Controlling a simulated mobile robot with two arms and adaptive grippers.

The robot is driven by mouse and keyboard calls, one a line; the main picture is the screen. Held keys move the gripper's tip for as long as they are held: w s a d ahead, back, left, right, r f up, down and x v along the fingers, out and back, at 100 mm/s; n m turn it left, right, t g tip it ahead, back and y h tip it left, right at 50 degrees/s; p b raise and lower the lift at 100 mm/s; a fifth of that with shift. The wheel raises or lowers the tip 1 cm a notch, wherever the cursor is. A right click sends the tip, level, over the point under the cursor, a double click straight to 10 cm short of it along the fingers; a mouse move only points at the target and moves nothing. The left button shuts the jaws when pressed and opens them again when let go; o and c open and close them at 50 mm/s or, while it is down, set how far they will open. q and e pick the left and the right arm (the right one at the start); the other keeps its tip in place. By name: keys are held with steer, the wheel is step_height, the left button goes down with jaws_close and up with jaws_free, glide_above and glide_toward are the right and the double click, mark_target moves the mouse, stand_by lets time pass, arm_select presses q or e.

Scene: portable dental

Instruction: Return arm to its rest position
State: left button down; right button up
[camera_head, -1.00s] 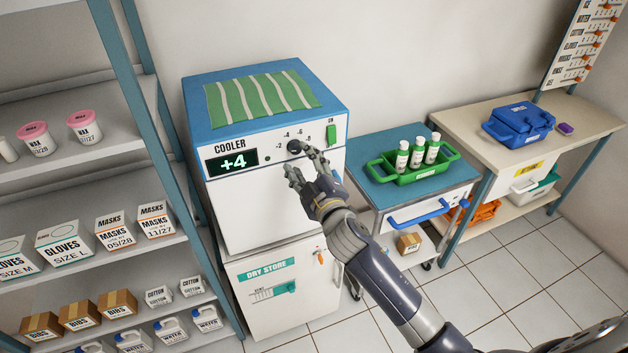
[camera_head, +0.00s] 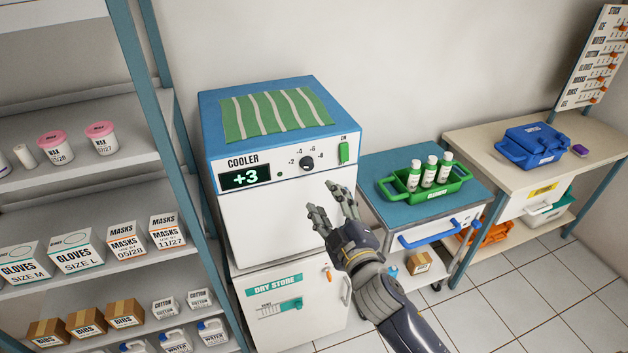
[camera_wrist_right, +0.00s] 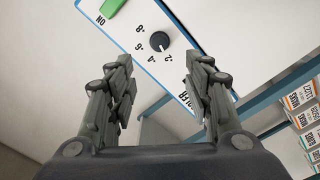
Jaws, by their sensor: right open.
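My right gripper (camera_head: 333,208) is open and empty in front of the white door of the cooler (camera_head: 270,205), below the control panel. Its two fingers also show spread apart in the right wrist view (camera_wrist_right: 158,95), with the black dial (camera_wrist_right: 159,41) seen beyond and between them. In the head view the dial (camera_head: 306,163) is apart from the fingers. The cooler's display (camera_head: 245,177) reads +3. A green switch (camera_head: 344,152) sits at the panel's right. My left gripper is not in view.
A shelf rack (camera_head: 172,110) with boxes and tubs stands at the left. A trolley (camera_head: 375,200) with a green bottle caddy (camera_head: 440,191) stands right of the cooler. Beyond it is a table (camera_head: 480,137) with a blue case (camera_head: 532,146). Tiled floor (camera_head: 510,285) lies clear at lower right.

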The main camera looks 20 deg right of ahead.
steer(key=s+d+f+m+g+b, duration=0.1)
steer(key=s+f+g+b, duration=0.15)
steer(key=f, duration=1.35)
steer(key=s+d+f+m+g+b, duration=0.1)
steer(key=s+f+m+g, duration=0.2)
steer(key=f, duration=1.3)
steer(key=s+d+f+m+g+b, duration=0.1)
steer(key=s+f+g, duration=0.2)
steer(key=s+f, duration=0.65)
steer(key=s+f+g+b, duration=0.1)
steer(key=s+f+g, duration=0.35)
steer(key=f, duration=0.75)
steer(key=s+f+m+g, duration=0.1)
steer(key=s+f, duration=0.3)
steer(key=s, duration=0.5)
steer(key=s+f+m+g+b, duration=0.1)
steer(key=s+f, duration=0.4)
steer(key=s, duration=0.5)
steer(key=s+f+m+g+b, duration=0.1)
steer(key=s+f+g, duration=0.1)
steer(key=s+f, duration=0.3)
steer(key=s, duration=0.4)
steer(key=shift+s+d+f+h, duration=0.15)
steer(key=shift+s+d+h, duration=0.15)
steer(key=shift+s, duration=0.1)
